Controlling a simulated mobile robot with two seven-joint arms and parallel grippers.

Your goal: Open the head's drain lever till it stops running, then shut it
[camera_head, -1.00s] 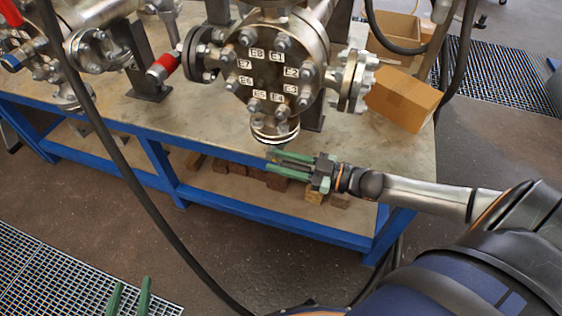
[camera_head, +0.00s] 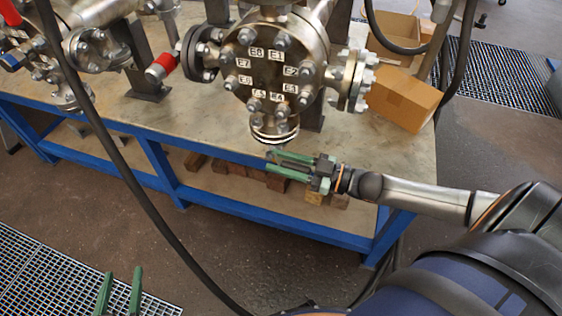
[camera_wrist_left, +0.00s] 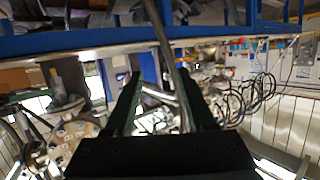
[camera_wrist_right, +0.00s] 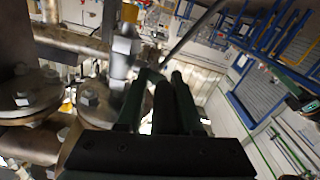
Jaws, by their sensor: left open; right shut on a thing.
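The vessel head (camera_head: 270,70) is a round steel flange with bolts and white E-number labels, standing over the bench. A short flanged outlet (camera_head: 275,128) points down from its underside. My right gripper (camera_head: 273,160) is just below this outlet, its green fingers closed on a small part that they mostly hide, seemingly the drain lever. In the right wrist view a dark bar (camera_wrist_right: 165,108) shows between the fingers. I cannot make out any running liquid. My left gripper (camera_head: 120,290) is open and empty, low at the left over the floor, away from the vessel.
The blue-framed bench (camera_head: 215,135) carries the vessel, with more flanged piping (camera_head: 85,50) at the left. A red-ended part (camera_head: 160,68) juts out left of the head. A cardboard box (camera_head: 403,98) stands at the right. A black hose (camera_head: 110,150) crosses the view at the left.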

